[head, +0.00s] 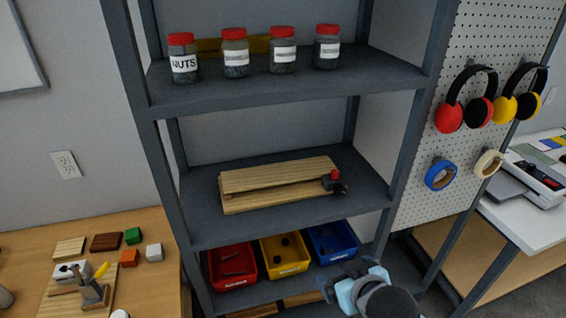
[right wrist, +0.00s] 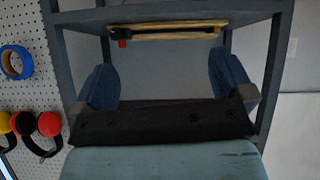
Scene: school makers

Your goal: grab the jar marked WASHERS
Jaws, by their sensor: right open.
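Several jars with red lids stand in a row on the top shelf in the head view. The leftmost jar (head: 183,58) reads NUTS. The second jar (head: 235,53), third jar (head: 283,50) and rightmost jar (head: 327,47) carry white labels too small to read, so I cannot tell which is marked WASHERS. My right gripper (head: 347,274) is low at the front of the shelf unit, well below the jars. In the right wrist view its two blue fingers (right wrist: 165,80) are spread apart with nothing between them. My left gripper is not in view.
The top shelf (head: 300,88) has grey uprights at its sides. The middle shelf holds wooden boards (head: 278,186) with a clamp. Below are red (head: 232,283), yellow (head: 285,272) and blue bins (head: 332,254). A pegboard (head: 425,160) with headphones and tape stands right; a cluttered workbench (head: 30,245) left.

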